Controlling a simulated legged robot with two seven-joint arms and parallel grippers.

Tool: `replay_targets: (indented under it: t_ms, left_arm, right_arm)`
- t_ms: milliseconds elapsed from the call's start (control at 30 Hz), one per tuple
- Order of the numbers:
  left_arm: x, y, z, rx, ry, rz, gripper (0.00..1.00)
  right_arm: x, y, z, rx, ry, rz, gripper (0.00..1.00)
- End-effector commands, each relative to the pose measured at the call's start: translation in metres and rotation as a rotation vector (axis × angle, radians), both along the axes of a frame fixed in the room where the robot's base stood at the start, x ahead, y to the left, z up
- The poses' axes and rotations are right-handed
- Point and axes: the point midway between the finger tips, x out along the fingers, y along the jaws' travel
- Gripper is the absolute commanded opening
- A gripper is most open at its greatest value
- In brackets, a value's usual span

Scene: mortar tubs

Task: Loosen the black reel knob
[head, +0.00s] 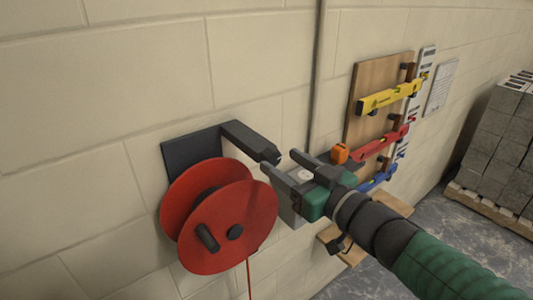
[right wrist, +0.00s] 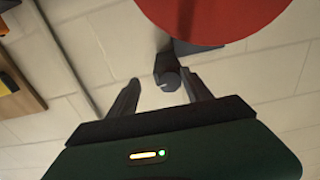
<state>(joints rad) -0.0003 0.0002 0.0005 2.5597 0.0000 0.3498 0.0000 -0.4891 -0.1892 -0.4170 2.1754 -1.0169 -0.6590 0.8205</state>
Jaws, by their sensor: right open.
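A red reel (head: 230,220) hangs on a black wall bracket (head: 190,150). A dark round knob (head: 271,157) sits at the end of the bracket's arm. My right gripper (head: 281,160) is open, with its fingertips close to this knob. In the right wrist view the knob (right wrist: 168,82) appears between the two open fingers (right wrist: 160,78), a little ahead of them; contact cannot be made out. The reel's face also carries a black crank handle (head: 207,237) and a black hub (head: 235,232). My left gripper is not in view.
A wooden board (head: 375,100) with yellow, red and blue levels hangs to the right. A small orange item (head: 340,153) shows behind my right gripper. A vertical pipe (head: 316,80) runs up the wall. Grey blocks (head: 500,130) stand on a pallet at far right.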

Motion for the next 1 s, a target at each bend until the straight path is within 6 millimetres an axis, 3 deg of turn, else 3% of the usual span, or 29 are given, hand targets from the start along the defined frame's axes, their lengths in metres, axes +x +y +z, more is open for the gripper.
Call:
replay_targets:
  t_ms: [267,700,1000]
  left_arm:
    - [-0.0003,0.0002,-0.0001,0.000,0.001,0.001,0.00]
    - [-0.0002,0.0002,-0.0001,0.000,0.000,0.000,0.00]
    - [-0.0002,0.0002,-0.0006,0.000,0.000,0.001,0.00]
  right_arm:
    - [-0.0012,0.0026,0.0007,-0.003,-0.001,0.000,0.55]
    - [0.0007,0.0018,-0.0007,-0.004,0.002,-0.003,0.00]
    - [0.0009,0.0022,-0.0011,-0.010,-0.002,-0.001,0.00]
